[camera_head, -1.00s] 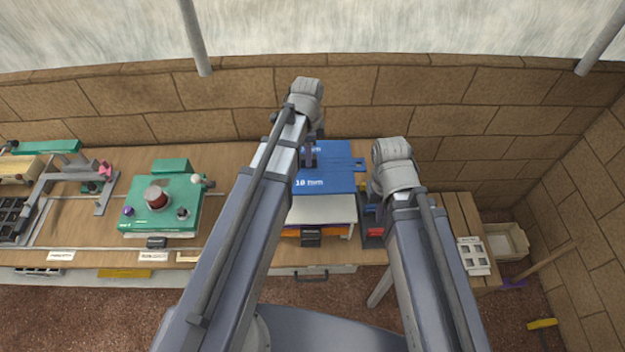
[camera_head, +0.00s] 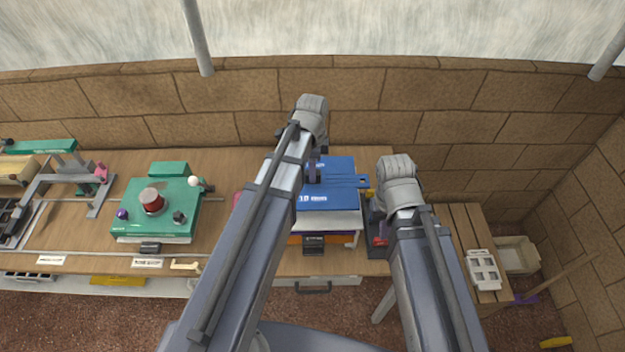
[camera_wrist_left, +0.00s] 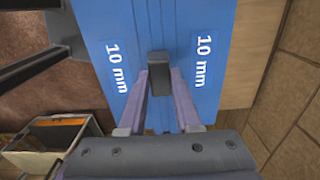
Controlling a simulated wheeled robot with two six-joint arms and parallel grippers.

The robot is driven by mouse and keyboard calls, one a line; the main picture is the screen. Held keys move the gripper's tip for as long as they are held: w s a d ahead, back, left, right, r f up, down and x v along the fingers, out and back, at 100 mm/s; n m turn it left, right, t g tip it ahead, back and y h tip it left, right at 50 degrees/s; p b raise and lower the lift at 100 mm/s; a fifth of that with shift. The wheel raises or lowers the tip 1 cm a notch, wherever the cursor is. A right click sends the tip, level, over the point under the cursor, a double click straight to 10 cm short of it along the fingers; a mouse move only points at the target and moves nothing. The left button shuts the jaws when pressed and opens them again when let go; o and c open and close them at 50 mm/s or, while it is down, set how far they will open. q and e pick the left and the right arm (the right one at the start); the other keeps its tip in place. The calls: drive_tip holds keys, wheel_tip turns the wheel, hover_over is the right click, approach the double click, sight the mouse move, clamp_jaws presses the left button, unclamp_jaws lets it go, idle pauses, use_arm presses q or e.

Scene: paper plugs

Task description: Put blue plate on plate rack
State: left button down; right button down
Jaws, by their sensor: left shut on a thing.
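The blue plate (camera_head: 338,185), marked "10 mm", lies above a white-topped block with an orange layer (camera_head: 330,221) on the bench. In the left wrist view the plate (camera_wrist_left: 205,95) fills the middle, with two "10 mm" labels. My left gripper (camera_wrist_left: 159,80) is shut on the plate's dark handle between its two fingers; it also shows in the head view (camera_head: 313,172). I cannot tell whether the plate touches the block. My right arm hangs over the bench's right end, and its gripper is hidden. I cannot clearly pick out the plate rack; a dark holder with red and blue parts (camera_head: 378,236) stands right of the block.
A green machine (camera_head: 155,212) with a red knob stands to the left. A wooden side table (camera_head: 470,220) with a white slotted part (camera_head: 483,270) and a pale bin (camera_head: 517,254) are on the right. A brick wall (camera_head: 250,125) closes off the back.

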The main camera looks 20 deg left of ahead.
use_arm(q)
drive_tip(key=shift+f+b, duration=1.4)
drive_tip(key=shift+f, duration=0.3)
drive_tip(key=shift+f, duration=0.15)
drive_tip(key=c, duration=0.6)
unclamp_jaws()
